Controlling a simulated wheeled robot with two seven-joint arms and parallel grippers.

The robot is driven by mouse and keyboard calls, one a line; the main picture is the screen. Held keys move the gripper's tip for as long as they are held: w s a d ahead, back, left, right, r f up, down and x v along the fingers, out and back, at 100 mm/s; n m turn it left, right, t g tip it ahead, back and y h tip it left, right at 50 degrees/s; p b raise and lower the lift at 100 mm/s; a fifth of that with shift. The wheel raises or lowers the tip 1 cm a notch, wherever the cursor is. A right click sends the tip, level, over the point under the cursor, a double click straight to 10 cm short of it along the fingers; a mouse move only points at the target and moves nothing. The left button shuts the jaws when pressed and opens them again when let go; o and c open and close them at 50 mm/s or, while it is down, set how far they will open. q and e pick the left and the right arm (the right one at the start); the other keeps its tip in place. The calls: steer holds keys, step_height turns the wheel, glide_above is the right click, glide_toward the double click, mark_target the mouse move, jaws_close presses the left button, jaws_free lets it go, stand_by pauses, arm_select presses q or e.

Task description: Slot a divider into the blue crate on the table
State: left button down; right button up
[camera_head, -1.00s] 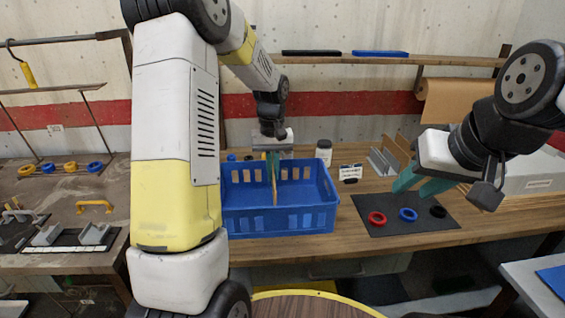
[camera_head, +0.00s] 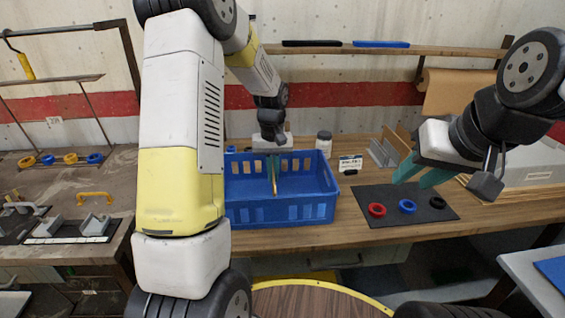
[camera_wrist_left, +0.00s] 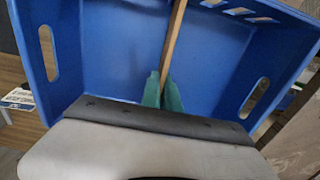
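The blue crate (camera_head: 285,210) stands on the wooden table, left of the black mat. My left gripper (camera_head: 273,172) points down into the crate. In the left wrist view its green fingertips (camera_wrist_left: 162,92) are shut on a thin wooden divider (camera_wrist_left: 174,42), seen edge-on. The divider (camera_head: 274,182) is upright and inside the crate's walls, near the middle; I cannot tell whether it sits in a slot or touches the floor. The crate's inside (camera_wrist_left: 215,50) also fills much of the wrist view. My right gripper (camera_head: 420,174) is open and empty above the mat.
The black mat (camera_head: 425,197) holds red, blue and black rings. Behind it a grey rack (camera_head: 384,153) stands with a wooden board (camera_head: 398,146). A jar (camera_head: 324,143) and a small label card (camera_head: 350,163) stand behind and right of the crate.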

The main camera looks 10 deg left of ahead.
arm_select(q)
steer(key=shift+f, duration=0.65)
steer(key=c, duration=1.5)
jaws_free()
steer(key=shift+c, duration=0.2)
step_height(320, 180, up, 8)
steer(key=shift+f, duration=0.2)
steer(key=s+r+m+t, duration=0.1)
steer(key=s+r+t, duration=0.1)
steer(key=s+r, duration=0.75)
steer(key=s+d+r+m+t+h, duration=0.2)
steer(key=s+r+t, duration=0.2)
steer(key=s, duration=1)
steer(key=shift+s+r+m, duration=0.2)
steer(key=shift+s+m, duration=0.2)
